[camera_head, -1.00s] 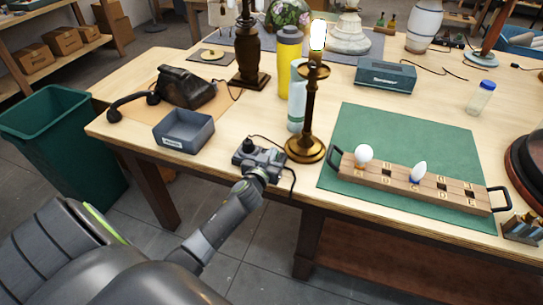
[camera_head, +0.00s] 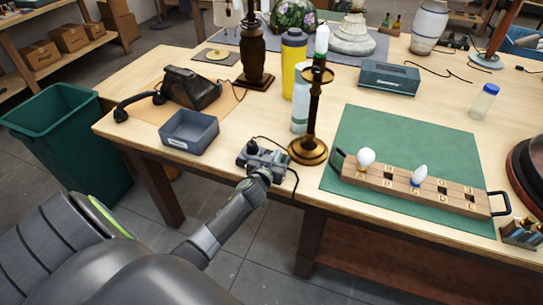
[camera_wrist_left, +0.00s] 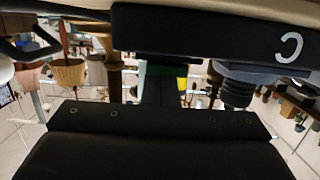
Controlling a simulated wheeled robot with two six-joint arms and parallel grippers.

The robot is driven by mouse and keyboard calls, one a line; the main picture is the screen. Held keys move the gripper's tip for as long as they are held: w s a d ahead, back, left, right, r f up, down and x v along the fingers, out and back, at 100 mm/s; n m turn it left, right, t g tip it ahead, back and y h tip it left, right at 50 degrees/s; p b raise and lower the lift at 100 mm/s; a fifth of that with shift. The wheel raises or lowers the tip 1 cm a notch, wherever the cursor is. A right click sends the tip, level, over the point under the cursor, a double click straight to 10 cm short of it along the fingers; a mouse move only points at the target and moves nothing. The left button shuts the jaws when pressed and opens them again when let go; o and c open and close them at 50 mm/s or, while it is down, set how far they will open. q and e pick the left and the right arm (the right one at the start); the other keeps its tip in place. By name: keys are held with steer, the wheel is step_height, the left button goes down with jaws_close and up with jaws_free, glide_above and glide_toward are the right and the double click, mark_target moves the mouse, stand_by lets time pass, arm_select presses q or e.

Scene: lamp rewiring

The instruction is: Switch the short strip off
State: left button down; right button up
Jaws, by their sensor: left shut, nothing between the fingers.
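The short strip (camera_head: 270,160) is a small grey power strip near the table's front edge, with a dark plug and cord at its far left end. My left gripper (camera_head: 254,166) is shut and empty, at the strip's near side in the head view; my wrist partly hides the strip, and I cannot tell whether the tips touch it. The switch itself is too small to make out. The brass candlestick lamp (camera_head: 309,148) stands just right of the strip, and its bulb (camera_head: 321,40) looks plain white, without a glow. My right gripper is not in view.
A blue-grey tray (camera_head: 188,146) lies left of the strip. A yellow bottle (camera_head: 293,65) and a pale bottle (camera_head: 300,108) stand behind the lamp. A wooden bulb rack (camera_head: 400,180) sits on the green mat (camera_head: 445,145) at right. A cord hangs over the front edge.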

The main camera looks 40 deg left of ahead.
arm_select(q)
steer(key=r+p, duration=0.3)
steer(key=r, duration=0.1)
steer(key=shift+w+a, duration=0.1)
steer(key=shift+w, duration=0.2)
steer(key=r+v, duration=0.1)
steer(key=v, duration=0.9)
steer(key=shift+r+b, duration=0.2)
steer(key=shift+b, duration=0.25)
steer(key=shift+a, duration=0.1)
steer(key=shift+w, duration=0.1)
